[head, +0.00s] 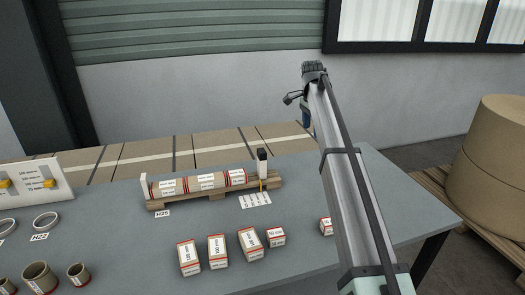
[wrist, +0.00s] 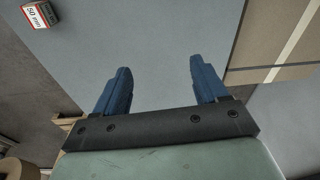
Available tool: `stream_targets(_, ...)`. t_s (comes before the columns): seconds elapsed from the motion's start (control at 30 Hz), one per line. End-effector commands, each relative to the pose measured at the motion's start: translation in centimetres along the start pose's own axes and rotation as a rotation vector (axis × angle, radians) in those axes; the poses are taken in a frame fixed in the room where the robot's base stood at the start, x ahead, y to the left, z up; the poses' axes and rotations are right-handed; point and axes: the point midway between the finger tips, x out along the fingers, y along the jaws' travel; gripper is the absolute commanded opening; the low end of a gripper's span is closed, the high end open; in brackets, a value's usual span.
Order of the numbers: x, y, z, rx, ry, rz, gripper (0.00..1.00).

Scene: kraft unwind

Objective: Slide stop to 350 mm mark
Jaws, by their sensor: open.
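The stop (head: 262,162), a dark upright block with a pale top, stands at the right end of a wooden rail (head: 215,200). A yellow strip shows below it at the rail's front. A small white label plate (head: 255,200) lies in front of it; its marks are too small to read. My gripper (wrist: 160,68) is open and empty, with blue fingers apart over the grey table. In the head view, my gripper (head: 305,115) is right of the stop and apart from it.
Several white-and-red spacer blocks (head: 218,250) stand on the table (head: 310,180); one labelled 50 mm (wrist: 40,14) shows in the wrist view. Rings (head: 46,221) and cores (head: 38,275) sit at left. A large roll (head: 490,155) rests on a pallet at right.

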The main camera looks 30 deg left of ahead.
Motion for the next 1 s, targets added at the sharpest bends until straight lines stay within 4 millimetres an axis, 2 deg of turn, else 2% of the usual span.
stream_targets(0.03,-1.3,-1.3,3.1,0.006,-0.018,-0.002,0.72)
stream_targets(0.1,-2.9,-2.3,6.8,0.025,-0.044,0.000,0.72)
stream_targets(0.2,-4.8,-3.3,11.3,0.047,-0.074,0.007,0.72)
stream_targets(0.3,-6.1,-3.8,14.5,0.064,-0.095,0.015,0.72)
stream_targets(0.4,-6.9,-4.0,16.4,0.074,-0.107,0.019,0.72)
stream_targets(0.53,-6.9,-4.0,17.3,0.080,-0.113,0.023,0.72)
stream_targets(0.67,-5.6,-4.0,17.4,0.080,-0.113,0.025,0.72)
stream_targets(1.0,0.1,-3.8,18.0,0.080,-0.113,0.024,0.72)
